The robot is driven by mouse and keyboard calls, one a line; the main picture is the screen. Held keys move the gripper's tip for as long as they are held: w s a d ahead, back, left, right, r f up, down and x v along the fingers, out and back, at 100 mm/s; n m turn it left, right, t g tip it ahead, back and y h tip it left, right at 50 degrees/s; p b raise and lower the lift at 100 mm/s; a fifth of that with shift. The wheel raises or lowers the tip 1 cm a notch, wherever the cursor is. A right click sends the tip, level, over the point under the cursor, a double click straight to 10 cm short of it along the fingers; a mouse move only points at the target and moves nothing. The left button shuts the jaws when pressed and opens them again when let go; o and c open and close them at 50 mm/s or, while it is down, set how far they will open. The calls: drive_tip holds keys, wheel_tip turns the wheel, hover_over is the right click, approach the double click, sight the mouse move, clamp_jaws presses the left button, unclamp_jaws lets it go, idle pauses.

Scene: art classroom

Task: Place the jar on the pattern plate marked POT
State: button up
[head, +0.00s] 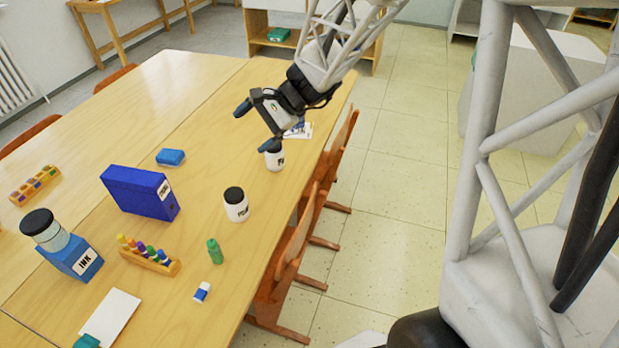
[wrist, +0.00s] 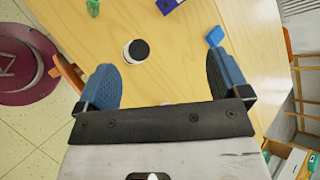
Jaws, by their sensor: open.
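A white jar with a black lid (head: 236,206) stands upright on the table; its label starts with "PO" and the rest is unclear. It also shows in the wrist view (wrist: 137,51), beyond my fingertips. A second white jar (head: 275,160) stands nearer my gripper, its top partly covered by a finger; whether they touch is unclear. My gripper (head: 256,127) is open and empty above the table; both blue fingers show spread in the wrist view (wrist: 160,72). A white plate with blue marks (head: 305,131) lies behind the gripper, partly hidden, its wording unreadable.
A blue box file (head: 140,193), a blue block (head: 171,157), a green bottle (head: 215,251), a pen rack (head: 149,261), an ink box (head: 78,262) and an eraser (head: 202,292) stand on the table. Chairs (head: 290,260) line its right edge.

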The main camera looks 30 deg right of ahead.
drive_tip(key=s+r+n+h, duration=0.2)
drive_tip(key=s+n+h, duration=0.1)
drive_tip(key=s, duration=0.5)
drive_tip(key=s+r+n+h, duration=0.2)
drive_tip(key=s+n, duration=0.3)
drive_tip(key=s, duration=0.4)
drive_tip(key=s+d+r+n+h, duration=0.1)
drive_tip(key=s+r+n+h, duration=0.1)
drive_tip(key=s+h, duration=0.3)
drive_tip(key=s+n, duration=0.1)
drive_tip(key=s, duration=0.3)
drive_tip(key=shift+s+r+n, duration=0.2)
drive_tip(key=shift+r+n, duration=0.1)
drive_tip(key=shift+n, duration=0.1)
